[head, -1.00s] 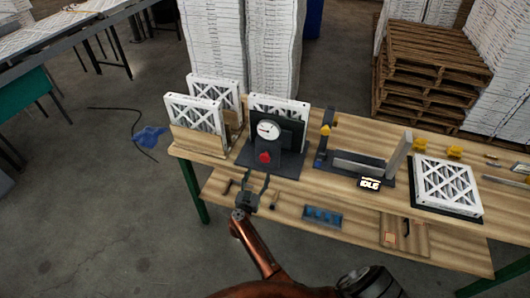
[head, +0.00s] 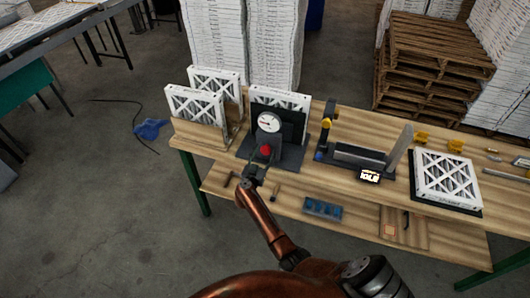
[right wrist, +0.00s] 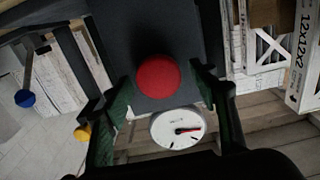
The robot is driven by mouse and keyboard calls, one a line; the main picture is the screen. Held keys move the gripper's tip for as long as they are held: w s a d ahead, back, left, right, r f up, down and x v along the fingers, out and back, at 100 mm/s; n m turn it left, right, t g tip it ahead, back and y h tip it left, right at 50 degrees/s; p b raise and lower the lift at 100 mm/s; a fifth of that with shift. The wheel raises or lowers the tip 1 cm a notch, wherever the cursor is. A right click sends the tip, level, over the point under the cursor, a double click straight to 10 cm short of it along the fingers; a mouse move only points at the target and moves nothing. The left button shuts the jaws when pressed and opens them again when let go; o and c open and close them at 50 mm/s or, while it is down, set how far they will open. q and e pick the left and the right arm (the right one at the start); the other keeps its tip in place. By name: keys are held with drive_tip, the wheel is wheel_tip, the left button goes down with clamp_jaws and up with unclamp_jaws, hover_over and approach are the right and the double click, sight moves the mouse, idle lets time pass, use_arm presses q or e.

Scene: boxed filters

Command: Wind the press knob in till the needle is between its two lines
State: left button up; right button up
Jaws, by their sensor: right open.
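The press (head: 285,158) is a dark stand on the bench with a white filter (head: 292,98) behind it. Its round white gauge (head: 268,122) sits above the red knob (head: 265,149). In the right wrist view, the gauge (right wrist: 178,129) shows a needle pointing right and small dark marks near its lower rim; the needle seems apart from those marks. My right gripper (head: 261,166) is open in front of the knob. In the right wrist view, the red knob (right wrist: 158,77) appears between the spread fingers; contact cannot be told. My left gripper is out of view.
Two white filters (head: 195,105) stand in a wooden holder to the left. A dark fixture (head: 355,157) with a display reading IDLE (head: 370,176) is to the right. Another filter (head: 447,178) lies farther right. A lower shelf holds a blue tray (head: 322,209).

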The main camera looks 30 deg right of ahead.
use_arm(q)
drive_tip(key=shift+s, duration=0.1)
use_arm(e)
drive_tip(key=shift+c, duration=0.6)
drive_tip(key=c, duration=1)
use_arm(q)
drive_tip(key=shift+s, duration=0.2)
use_arm(e)
drive_tip(key=shift+c, duration=0.2)
